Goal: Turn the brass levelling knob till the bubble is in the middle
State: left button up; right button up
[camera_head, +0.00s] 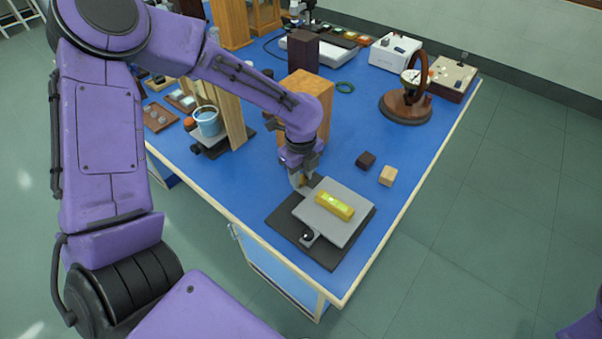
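A yellow spirit level (335,205) lies on a tilting grey plate (345,228), which stands over a black base (284,221) near the table's front corner. A small pale vial shows in the level's top, but the bubble's exact place is too small to tell. A black knob (307,236) sits at the plate's near edge. My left gripper (301,183) points down at the plate's far left corner. A brass-coloured bit shows at its fingertips, probably the levelling knob, mostly hidden by the fingers. I cannot tell whether they are closed on it. My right gripper is out of view.
A dark cube (366,160) and a light wooden cube (387,176) lie behind the plate. A wooden block (312,88) stands behind my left wrist. A blue-banded beaker (207,121) stands at left, a round brown instrument (405,108) at right. The blue table's right strip is clear.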

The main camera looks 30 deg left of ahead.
pick_arm(q)
jog(key=shift+r+n+p, duration=0.25)
jog(key=shift+n+p, duration=0.55)
jog(key=shift+p, duration=0.35)
jog(key=n+p, duration=0.4)
jog(key=shift+p, duration=0.35)
jog(key=n+p, duration=0.2)
jog(key=n, duration=0.1)
jog(key=shift+n+p, duration=0.3)
jog(key=shift+p, duration=0.1)
jog(key=shift+f+n+p, duration=0.25)
jog(key=shift+n+p, duration=0.6)
jog(key=shift+n, duration=0.45)
jog(key=o, duration=1)
jog(key=shift+o, duration=0.2)
